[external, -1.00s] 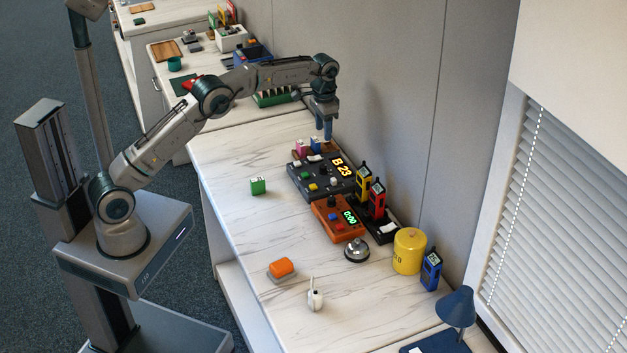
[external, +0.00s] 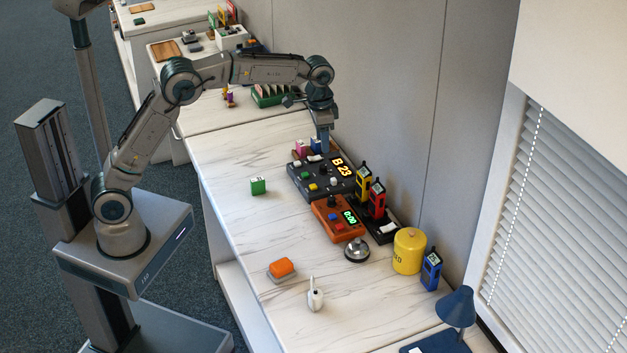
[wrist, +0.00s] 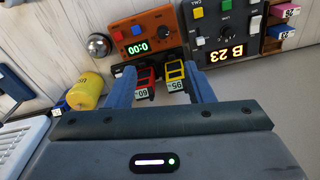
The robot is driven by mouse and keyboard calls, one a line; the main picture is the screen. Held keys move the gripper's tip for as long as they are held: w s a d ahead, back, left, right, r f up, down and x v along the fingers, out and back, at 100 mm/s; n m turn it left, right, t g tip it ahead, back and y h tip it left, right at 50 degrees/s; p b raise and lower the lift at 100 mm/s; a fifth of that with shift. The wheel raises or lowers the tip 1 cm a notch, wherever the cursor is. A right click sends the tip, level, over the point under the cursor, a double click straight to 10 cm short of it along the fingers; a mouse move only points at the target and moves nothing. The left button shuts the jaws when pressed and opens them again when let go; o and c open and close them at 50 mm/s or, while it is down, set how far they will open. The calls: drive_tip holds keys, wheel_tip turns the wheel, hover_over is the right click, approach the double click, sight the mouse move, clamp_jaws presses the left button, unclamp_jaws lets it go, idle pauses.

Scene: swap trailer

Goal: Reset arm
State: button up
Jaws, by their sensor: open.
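My gripper (external: 324,138) hangs downward above the back of the marble-topped counter (external: 232,222), over the far end of the dark grey panel (external: 318,187). The panel shows a "B 23" display. In the wrist view my gripper's two blue fingers (wrist: 163,88) are apart. A red handheld device (wrist: 146,78) and a yellow one (wrist: 174,74) show in the gap between them, farther off. No thing is held. In the external view my arm is bent, with its elbow raised.
An orange timer box (external: 338,218), a silver bell (external: 357,249), a yellow canister (external: 409,251) and a blue handheld device (external: 431,270) stand along the counter. The counter's left part is mostly clear.

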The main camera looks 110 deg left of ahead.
drive_tip(key=s+d+r+m+t, duration=0.1)
drive_tip(key=s+d+r+m, duration=0.15)
drive_tip(key=d, duration=0.95)
drive_tip(key=s+d+r+m, duration=0.1)
drive_tip(key=s+d+r, duration=0.15)
drive_tip(key=d, duration=0.95)
drive_tip(key=s+d+f+m, duration=0.1)
drive_tip(key=s+d+f, duration=0.2)
drive_tip(key=s+d, duration=0.4)
drive_tip(key=s+d+f+m+t, duration=0.1)
drive_tip(key=s+d+f+m, duration=0.1)
drive_tip(key=s+d, duration=0.5)
drive_tip(key=s+f, duration=0.1)
drive_tip(key=s, duration=0.2)
drive_tip(key=shift+d+f, duration=0.25)
drive_tip(key=shift+d, duration=0.15)
drive_tip(key=shift+s+m, duration=0.1)
drive_tip(key=shift+m, duration=0.15)
